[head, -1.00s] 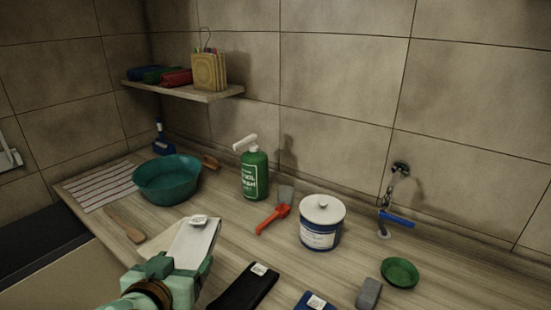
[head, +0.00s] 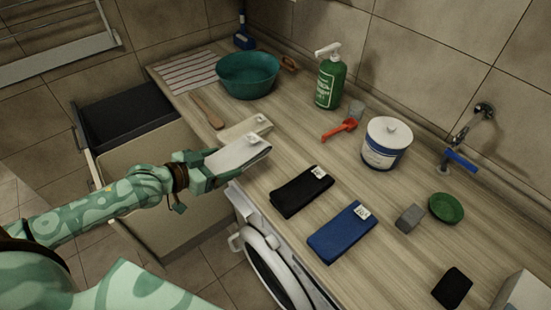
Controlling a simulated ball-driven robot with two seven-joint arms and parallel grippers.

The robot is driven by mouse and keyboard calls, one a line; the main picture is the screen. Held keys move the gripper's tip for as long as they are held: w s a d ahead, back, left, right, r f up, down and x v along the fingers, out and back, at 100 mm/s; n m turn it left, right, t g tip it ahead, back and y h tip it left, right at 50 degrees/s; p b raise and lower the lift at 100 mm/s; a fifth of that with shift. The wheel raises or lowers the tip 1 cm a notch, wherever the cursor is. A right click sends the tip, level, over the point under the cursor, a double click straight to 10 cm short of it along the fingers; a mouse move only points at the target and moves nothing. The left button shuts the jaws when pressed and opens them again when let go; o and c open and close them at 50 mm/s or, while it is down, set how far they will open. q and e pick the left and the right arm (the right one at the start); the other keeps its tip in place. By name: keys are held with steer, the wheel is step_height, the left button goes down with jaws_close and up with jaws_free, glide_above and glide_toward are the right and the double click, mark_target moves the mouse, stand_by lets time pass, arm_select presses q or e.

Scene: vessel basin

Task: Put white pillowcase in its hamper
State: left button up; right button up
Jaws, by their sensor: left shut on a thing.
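My left gripper (head: 203,165) is shut on a folded white cloth (head: 240,157) with a small tag, which looks like the white pillowcase. It holds the cloth by its left end, at the front edge of the counter. A cream folded cloth (head: 235,130) with a tag lies on the counter just behind it, partly hidden. A dark open drawer or bin (head: 125,112) stands left of the counter above a beige panel (head: 150,165). I cannot tell whether it is the hamper for white. My right gripper is not in view.
A black cloth (head: 300,190) and a blue cloth (head: 341,232), both tagged, lie on the counter (head: 270,118). A washing machine (head: 270,265) is below the front edge.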

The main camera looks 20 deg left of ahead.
arm_select(q)
steer(key=shift+w+d+r, duration=0.2)
steer(key=shift+d+r, duration=0.2)
steer(key=shift+r, duration=0.15)
steer(key=b+x, duration=0.2)
steer(key=x, duration=0.7)
steer(key=shift+w+f, duration=0.3)
steer(key=b, duration=0.3)
glide_above(266, 169)
steer(key=f, duration=0.5)
steer(key=shift+s+a+f, duration=0.1)
steer(key=shift+s+a, duration=0.05)
steer(key=shift+s, duration=0.15)
steer(key=shift+w+f, duration=0.2)
steer(key=shift+f, duration=0.1)
step_height(266, 169, down, 3)
steer(key=shift+w+r+b, duration=0.1)
steer(key=shift+w+b, duration=0.05)
steer(key=shift+b, duration=0.65)
